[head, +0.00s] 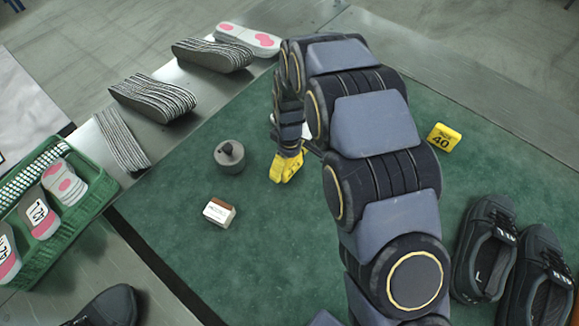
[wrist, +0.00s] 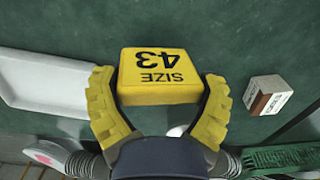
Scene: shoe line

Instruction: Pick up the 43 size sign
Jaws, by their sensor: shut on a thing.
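The 43 size sign (wrist: 158,62) is a yellow block with black "SIZE 43" lettering, upside down in the wrist view. My gripper (wrist: 158,95) has its yellow ribbed fingers shut on the sign, one on each side. In the head view my gripper (head: 286,166) is over the green mat, left of my arm. There the sign and the yellow fingers blend together, and I cannot tell whether the sign touches the mat. Another yellow sign, marked 40 (head: 443,137), stands at the right.
A grey round weight (head: 230,157) and a small brown-and-white block (head: 219,211) lie left of my gripper. A green basket (head: 44,258) of insoles is at far left. Black shoes (head: 486,245) are at right. A white tray (wrist: 40,80) is beside the sign.

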